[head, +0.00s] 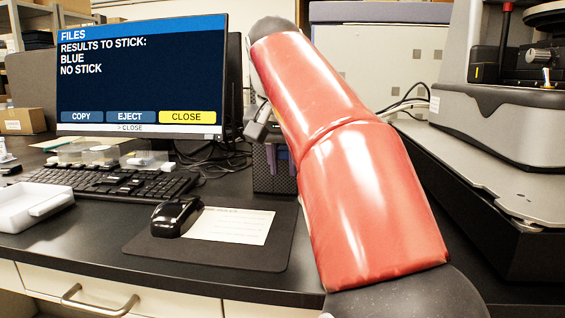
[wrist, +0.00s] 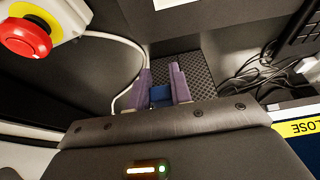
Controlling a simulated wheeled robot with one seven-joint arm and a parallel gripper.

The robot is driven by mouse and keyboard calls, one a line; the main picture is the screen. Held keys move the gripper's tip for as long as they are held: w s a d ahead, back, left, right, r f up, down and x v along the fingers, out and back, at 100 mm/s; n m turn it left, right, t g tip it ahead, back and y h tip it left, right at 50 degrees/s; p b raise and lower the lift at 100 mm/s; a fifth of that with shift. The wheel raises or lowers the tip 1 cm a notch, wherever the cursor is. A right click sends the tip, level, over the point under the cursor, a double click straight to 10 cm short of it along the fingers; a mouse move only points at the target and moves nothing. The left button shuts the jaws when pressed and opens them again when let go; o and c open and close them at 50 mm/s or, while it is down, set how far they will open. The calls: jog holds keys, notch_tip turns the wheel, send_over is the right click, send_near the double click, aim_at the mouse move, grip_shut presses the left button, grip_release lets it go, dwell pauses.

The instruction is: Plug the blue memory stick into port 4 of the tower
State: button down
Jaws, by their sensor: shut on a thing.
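The blue memory stick (wrist: 160,95) is between the two purple fingers of my gripper (wrist: 161,79) in the wrist view, and the fingers are shut on it. The tower is a dark box (head: 272,182) behind my red arm in the head view. A purple finger shows against it there, but the stick does not. In the wrist view a dark patterned face of the tower (wrist: 207,72) lies just beyond the fingertips. The ports and their numbers are not readable. I cannot tell whether the stick touches the tower.
The monitor (head: 140,75) reads "RESULTS TO STICK: BLUE, NO STICK", with CLOSE in yellow. A keyboard (head: 110,182), a mouse (head: 176,215) on a mat and a white tray (head: 30,205) stand left. The profiler (head: 500,130) is right. A red stop button (wrist: 25,36) and cables are near my wrist.

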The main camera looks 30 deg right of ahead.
aim_at(284, 149)
jog(key=shift+w+d, duration=0.3)
jog(key=shift+w, duration=0.15)
dwell(0.7)
jog(key=c, duration=1.2)
grip_release()
jog(key=shift+c, duration=0.3)
jog(key=shift+v, duration=3.5)
jog(key=shift+s, duration=0.1)
